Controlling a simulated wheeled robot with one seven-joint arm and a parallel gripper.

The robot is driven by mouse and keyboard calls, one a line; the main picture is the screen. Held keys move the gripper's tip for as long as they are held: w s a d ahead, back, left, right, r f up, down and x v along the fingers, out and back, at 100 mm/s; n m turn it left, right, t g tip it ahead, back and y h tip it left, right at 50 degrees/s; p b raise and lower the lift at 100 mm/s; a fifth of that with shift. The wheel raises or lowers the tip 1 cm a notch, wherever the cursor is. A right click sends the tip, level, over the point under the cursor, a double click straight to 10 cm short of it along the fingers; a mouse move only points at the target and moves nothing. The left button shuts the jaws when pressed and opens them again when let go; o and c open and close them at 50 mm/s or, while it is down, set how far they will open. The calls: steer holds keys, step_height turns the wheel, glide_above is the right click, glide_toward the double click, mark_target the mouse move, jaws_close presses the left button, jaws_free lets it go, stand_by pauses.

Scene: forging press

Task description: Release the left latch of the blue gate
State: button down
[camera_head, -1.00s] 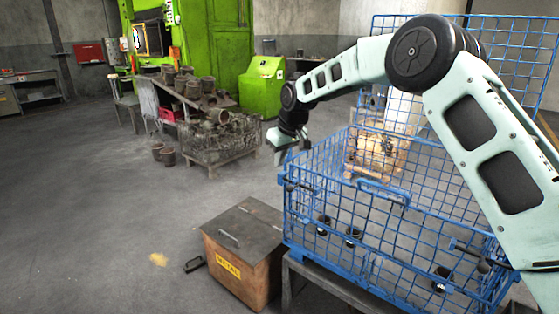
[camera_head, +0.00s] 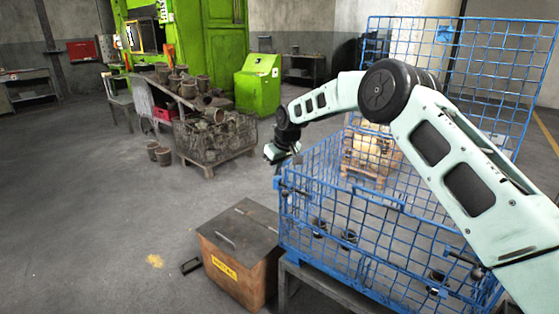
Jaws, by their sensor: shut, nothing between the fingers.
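The blue gate (camera_head: 350,222) is the front mesh panel of a blue wire crate and stands upright. Its left latch (camera_head: 290,187) is a small dark bar at the crate's upper left front corner. My gripper (camera_head: 279,168) hangs just above and slightly left of that corner. It is shut and seems to hold nothing. It partly covers the corner, and I cannot tell whether it touches the latch. A second latch (camera_head: 462,257) shows on the right side of the gate.
A few dark cylindrical parts (camera_head: 348,238) lie in the crate. A brown box with a dark lid (camera_head: 240,250) stands left of the crate. The crate's tall back mesh panel (camera_head: 480,60) rises behind my arm. Open floor lies to the left.

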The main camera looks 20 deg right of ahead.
mark_target(281, 185)
steer(key=shift+s+d+f+p, duration=0.15)
steer(key=shift+s+f+p, duration=0.25)
steer(key=shift+f, duration=0.4)
steer(key=shift+s+d+f+p, duration=0.2)
steer(key=shift+s+f+p, duration=0.15)
steer(key=shift+f+p, duration=0.35)
steer(key=shift+s+d+f+p, duration=0.15)
steer(key=shift+s+f+p, duration=0.2)
steer(key=shift+f, duration=0.6)
